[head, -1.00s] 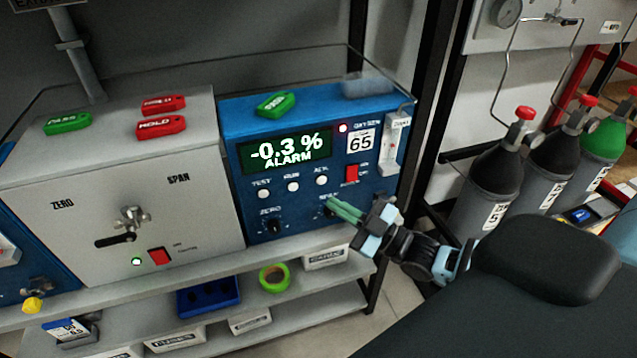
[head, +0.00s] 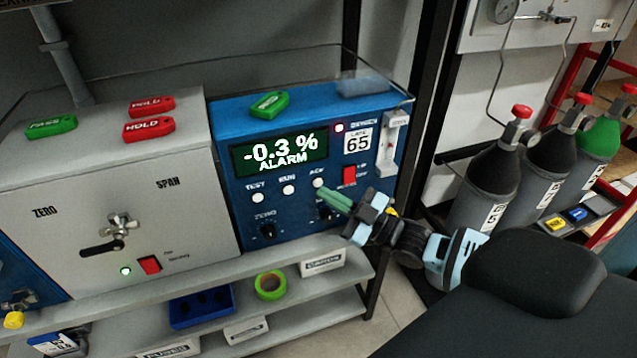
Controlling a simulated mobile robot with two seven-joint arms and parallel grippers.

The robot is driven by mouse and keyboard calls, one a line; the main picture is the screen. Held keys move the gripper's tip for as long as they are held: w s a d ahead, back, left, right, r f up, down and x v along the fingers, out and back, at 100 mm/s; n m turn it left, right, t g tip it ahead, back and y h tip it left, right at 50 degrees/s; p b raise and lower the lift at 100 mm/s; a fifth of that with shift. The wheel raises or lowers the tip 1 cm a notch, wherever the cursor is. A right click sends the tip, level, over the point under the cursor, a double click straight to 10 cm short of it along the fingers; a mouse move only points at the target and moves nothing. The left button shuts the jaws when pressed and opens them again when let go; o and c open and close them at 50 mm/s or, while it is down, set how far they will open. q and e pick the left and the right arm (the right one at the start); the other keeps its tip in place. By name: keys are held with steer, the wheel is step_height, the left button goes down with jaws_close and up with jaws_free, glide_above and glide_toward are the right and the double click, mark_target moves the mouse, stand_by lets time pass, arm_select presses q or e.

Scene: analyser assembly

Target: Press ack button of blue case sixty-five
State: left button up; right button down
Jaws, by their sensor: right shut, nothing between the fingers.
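The blue case sixty-five (head: 225,118) stands on the shelf, with a "65" label. Its display (head: 280,152) reads "-0.3 % ALARM". A row of white buttons sits below the display: test, run and the ack button (head: 318,182) at the right. My right gripper (head: 324,192) is shut and empty, its green fingertips just below the ack button. I cannot tell whether the tips touch the button or the panel. My left gripper is not in view.
Black knobs (head: 267,231) sit below the buttons and a red switch (head: 349,174) to their right. A grey case (head: 70,200) stands to the left. Green tape (head: 270,285) and a blue tray (head: 202,306) lie on the lower shelf. Gas cylinders (head: 488,180) stand at the right.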

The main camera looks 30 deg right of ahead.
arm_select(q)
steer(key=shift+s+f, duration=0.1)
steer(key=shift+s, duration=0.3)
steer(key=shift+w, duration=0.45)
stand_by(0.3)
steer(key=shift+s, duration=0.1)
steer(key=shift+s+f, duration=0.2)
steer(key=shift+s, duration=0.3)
arm_select(e)
steer(key=shift+w+d, duration=0.1)
steer(key=shift+w, duration=0.3)
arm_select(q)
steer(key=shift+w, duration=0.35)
arm_select(e)
steer(key=shift+w, duration=0.15)
